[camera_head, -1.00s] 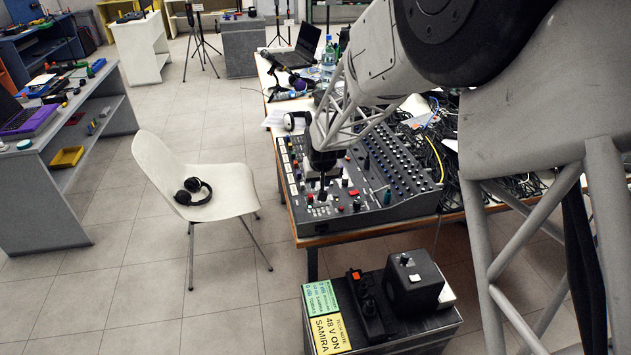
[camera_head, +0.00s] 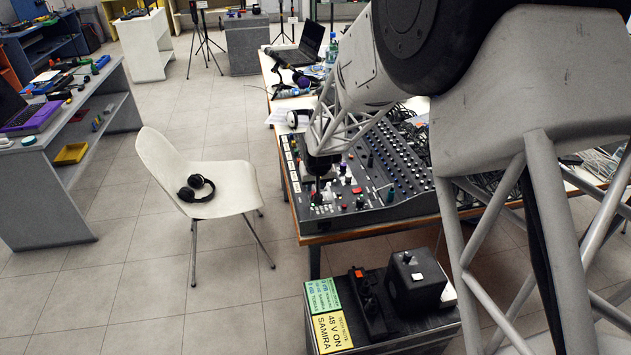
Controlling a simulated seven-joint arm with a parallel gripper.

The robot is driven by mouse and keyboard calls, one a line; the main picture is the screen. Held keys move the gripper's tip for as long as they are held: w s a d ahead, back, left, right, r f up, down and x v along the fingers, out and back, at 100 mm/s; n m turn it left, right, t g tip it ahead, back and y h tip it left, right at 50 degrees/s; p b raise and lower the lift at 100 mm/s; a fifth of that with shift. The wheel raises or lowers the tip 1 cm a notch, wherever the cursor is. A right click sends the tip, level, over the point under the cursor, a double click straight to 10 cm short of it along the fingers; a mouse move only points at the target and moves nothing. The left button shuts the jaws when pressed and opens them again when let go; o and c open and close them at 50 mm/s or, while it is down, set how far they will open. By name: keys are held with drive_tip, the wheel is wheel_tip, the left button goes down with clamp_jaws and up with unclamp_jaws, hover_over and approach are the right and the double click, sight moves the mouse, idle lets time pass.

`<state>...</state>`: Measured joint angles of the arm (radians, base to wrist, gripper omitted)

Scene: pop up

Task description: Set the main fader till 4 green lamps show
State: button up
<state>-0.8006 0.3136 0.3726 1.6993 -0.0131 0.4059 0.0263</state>
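The mixing console (camera_head: 368,214) lies on the wooden table, its panel covered with rows of small knobs and coloured buttons. My gripper (camera_head: 317,194) points down over the left front part of the panel, among the coloured buttons. Its fingertips are small and dark against the dark panel, so I cannot tell whether they are open or shut, or touching a control. The main fader cannot be picked out, and the area under my gripper is partly hidden. I cannot make out any lit green lamps at this size.
My arm hides the right side of the table. A black box (camera_head: 415,278) and labelled cards (camera_head: 328,328) sit on a low case in front. A white chair (camera_head: 215,185) stands left.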

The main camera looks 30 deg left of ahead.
drive_tip(key=x, duration=0.6)
drive_tip(key=shift+f, duration=0.1)
clamp_jaws()
drive_tip(key=shift+w+d, duration=0.95)
drive_tip(key=shift+o, duration=1.1)
unclamp_jaws()
drive_tip(key=v, duration=0.8)
